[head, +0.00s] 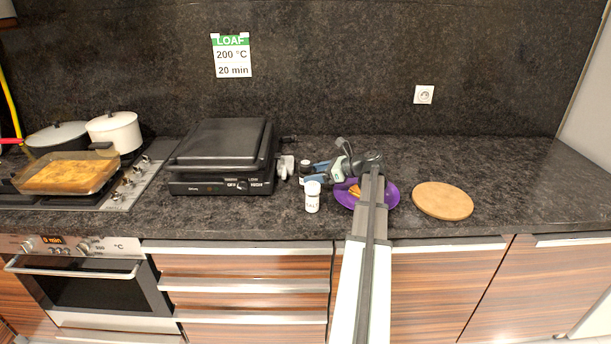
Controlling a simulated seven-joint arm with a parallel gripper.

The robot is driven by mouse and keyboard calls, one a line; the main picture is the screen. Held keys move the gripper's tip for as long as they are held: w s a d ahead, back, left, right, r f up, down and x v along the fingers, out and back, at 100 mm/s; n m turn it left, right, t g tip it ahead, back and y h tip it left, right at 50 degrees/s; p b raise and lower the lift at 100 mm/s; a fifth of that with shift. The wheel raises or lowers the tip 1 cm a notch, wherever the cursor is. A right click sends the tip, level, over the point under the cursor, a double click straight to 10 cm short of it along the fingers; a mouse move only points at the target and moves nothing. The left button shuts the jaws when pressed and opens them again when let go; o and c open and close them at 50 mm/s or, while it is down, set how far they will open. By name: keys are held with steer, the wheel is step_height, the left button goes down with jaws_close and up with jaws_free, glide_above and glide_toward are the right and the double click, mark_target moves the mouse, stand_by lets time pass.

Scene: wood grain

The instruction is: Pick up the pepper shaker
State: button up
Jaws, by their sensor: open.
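A small shaker with a dark cap (305,165), which looks like the pepper shaker, stands on the dark countertop behind a white shaker marked SALT (312,198). My gripper (309,174) is open and points left, low over the counter. Its fingertips are at or very close to the dark-capped shaker and partly cover it. I cannot tell whether they touch it or whether it stands between them. The salt shaker stands upright in front of the fingers.
A black contact grill (222,155) stands left of my gripper, with a small white and grey object (286,166) beside it. A purple plate (392,196) with food lies under my arm. A round wooden board (443,201) lies right; the counter beyond is clear.

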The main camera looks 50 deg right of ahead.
steer(key=shift+f+x, duration=0.2)
steer(key=shift+x, duration=1.3)
steer(key=shift+f+x, duration=0.25)
steer(key=shift+x, duration=1.3)
steer(key=shift+s, duration=0.25)
steer(key=shift+c, duration=0.4)
steer(key=c, duration=1)
